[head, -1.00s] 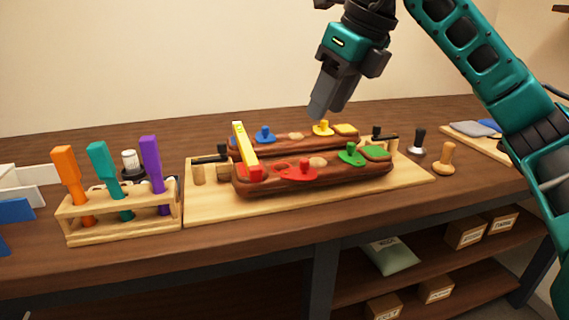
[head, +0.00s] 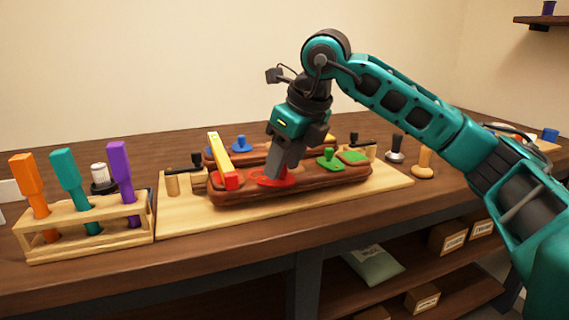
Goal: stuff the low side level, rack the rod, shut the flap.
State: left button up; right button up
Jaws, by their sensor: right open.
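A saddle of two long brown padded panels (head: 330,183) lies on a light wooden board. A yellow bar (head: 220,152) with a red end lies across both panels near their left end. The near panel has a red flap (head: 265,181) and a green flap (head: 330,165) with a knob. The far panel has a blue knobbed flap (head: 242,146) and a partly hidden yellow one. My right gripper (head: 277,172) is open, pointing down at the red flap and hiding its knob; contact is unclear. Orange (head: 22,172), teal (head: 67,170) and purple (head: 121,164) handled rods stand in a wooden rack (head: 85,248). My left gripper is out of view.
Black clamps (head: 197,162) stand at both ends of the board (head: 190,220). A black-topped tool (head: 396,145) and a wooden-knobbed tool (head: 424,163) stand to the right. A white-capped jar (head: 100,177) is behind the rack. The shelf below holds a bag (head: 374,264) and boxes.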

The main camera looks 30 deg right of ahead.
grip_shut()
dwell(0.5)
